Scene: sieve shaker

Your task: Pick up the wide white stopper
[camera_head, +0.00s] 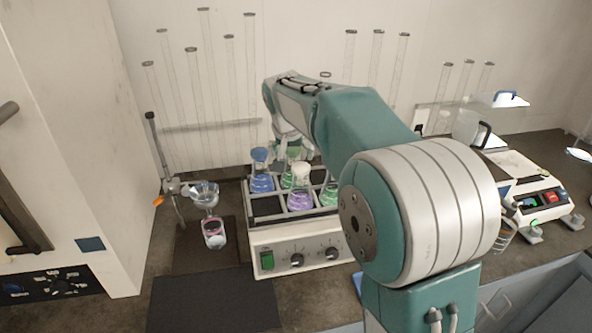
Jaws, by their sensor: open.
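A white stopper (301,168) sits at the top of the purple flask (299,196), in the front row of the shaker rack; it looks like the wide one, but its shape is small in view. My gripper (293,152) points down just above and behind this flask, open, and appears empty. Its fingers are small and partly lost against the flasks, so I cannot tell whether they touch anything. A blue flask (261,180) stands to the left, and a green flask (329,194) to the right is partly hidden by my arm.
The flasks stand in the shaker (290,248), with a knobbed front panel. A clamp stand (165,180) with a glass funnel (205,194) is at left. A balance (530,190) stands at right. Tall glass tubes line the back wall. A dark mat (213,300) in front is clear.

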